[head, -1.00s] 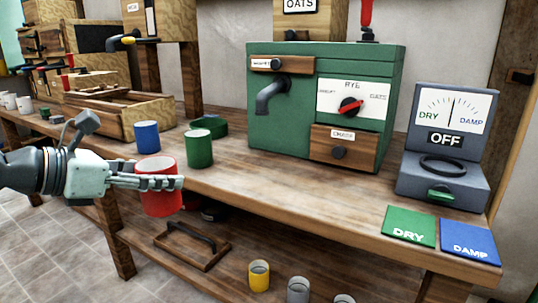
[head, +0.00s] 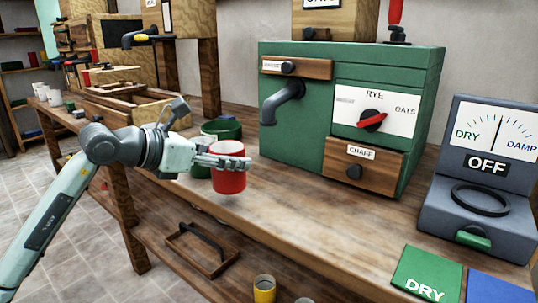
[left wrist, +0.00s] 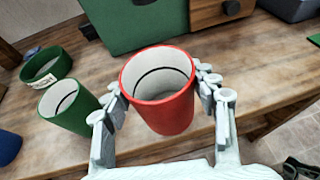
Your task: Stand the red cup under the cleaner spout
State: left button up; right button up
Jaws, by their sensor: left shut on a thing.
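My left gripper (head: 238,161) is shut on the red cup (head: 230,183), with a finger on each side of it. In the left wrist view the red cup (left wrist: 163,112) is upright, open at the top and looks empty. It is by the front edge of the bench; I cannot tell how far above the top it is. The green cleaner (head: 290,150) stands further back to the right. Its grey spout (head: 284,98) bends downward on the left of its front, with bare bench below. My right gripper is not in view.
A green cup (left wrist: 70,110) and a low green container (left wrist: 45,70) stand left of the red cup. A blue cup (left wrist: 8,147) shows at the left edge. The grey meter (head: 480,180) and green DRY card (head: 426,275) are at right. Bench top before the cleaner is clear.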

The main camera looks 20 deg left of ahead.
pick_arm(q)
jog(key=shift+r+p+x, duration=0.2)
jog(key=shift+p+x, duration=0.05)
jog(key=shift+x, duration=1.7)
jog(key=shift+r+p+x, duration=0.2)
jog(key=shift+p+x, duration=0.05)
jog(key=shift+x, duration=1.7)
jog(key=shift+r+p+x, duration=0.2)
jog(key=shift+p+x, duration=0.05)
jog(key=shift+x, duration=1.75)
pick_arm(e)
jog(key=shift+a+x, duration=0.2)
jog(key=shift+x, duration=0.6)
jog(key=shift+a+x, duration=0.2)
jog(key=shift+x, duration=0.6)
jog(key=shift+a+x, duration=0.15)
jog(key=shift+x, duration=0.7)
pick_arm(q)
jog(key=shift+w+d+f, duration=0.15)
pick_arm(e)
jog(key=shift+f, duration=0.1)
pick_arm(q)
jog(key=o, duration=1.4)
jog(key=shift+o, duration=0.2)
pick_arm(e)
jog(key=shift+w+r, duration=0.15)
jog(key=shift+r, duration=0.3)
